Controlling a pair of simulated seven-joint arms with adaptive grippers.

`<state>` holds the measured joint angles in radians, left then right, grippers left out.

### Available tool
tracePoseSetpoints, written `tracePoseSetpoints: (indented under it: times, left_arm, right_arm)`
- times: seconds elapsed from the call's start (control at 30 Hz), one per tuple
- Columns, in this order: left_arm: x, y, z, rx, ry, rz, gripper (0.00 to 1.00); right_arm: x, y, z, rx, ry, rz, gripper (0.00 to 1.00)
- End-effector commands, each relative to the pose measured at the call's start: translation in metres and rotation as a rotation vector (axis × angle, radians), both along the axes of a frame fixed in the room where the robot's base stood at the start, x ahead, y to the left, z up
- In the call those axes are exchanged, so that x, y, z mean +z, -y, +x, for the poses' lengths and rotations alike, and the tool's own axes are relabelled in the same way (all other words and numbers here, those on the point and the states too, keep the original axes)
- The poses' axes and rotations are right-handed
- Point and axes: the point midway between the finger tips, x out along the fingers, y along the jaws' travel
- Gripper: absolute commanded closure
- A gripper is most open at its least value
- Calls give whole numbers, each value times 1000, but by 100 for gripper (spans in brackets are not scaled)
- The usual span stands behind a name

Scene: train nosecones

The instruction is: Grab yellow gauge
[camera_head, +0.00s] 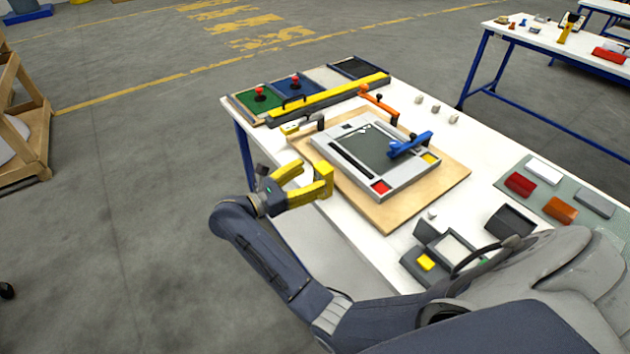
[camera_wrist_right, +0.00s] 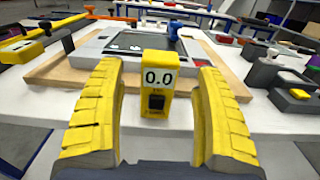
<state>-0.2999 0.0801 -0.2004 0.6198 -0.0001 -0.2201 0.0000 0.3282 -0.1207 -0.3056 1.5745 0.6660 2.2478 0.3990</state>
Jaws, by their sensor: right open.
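The yellow gauge (camera_wrist_right: 157,88) stands upright in the right wrist view, with a white display reading 0.0 and a dark block on its front face. In the head view the gauge (camera_head: 324,173) is at the table's near left edge, partly merged with the yellow fingers. My right gripper (camera_head: 310,180) is open around it. In the right wrist view the two ribbed yellow fingers (camera_wrist_right: 155,75) stand on either side of the gauge, with visible gaps between. My left gripper is not in view.
A long yellow bar (camera_head: 330,99) lies behind, near coloured trays. Dark fixtures (camera_head: 440,256) and red and orange blocks are at the right.

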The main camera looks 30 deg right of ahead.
Motion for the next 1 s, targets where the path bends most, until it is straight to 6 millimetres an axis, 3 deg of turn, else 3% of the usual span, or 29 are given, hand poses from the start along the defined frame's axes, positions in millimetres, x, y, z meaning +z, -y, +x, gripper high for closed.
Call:
tracePoseSetpoints:
  times: [0.4, 0.83, 1.0]
  left_arm:
    - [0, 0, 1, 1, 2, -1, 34]
    - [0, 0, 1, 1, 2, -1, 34]
    - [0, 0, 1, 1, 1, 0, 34]
  right_arm:
    - [0, 41, 3, -2, 4, 2, 29]
    - [0, 47, 4, -1, 3, 3, 29]
    - [0, 47, 4, -1, 3, 3, 47]
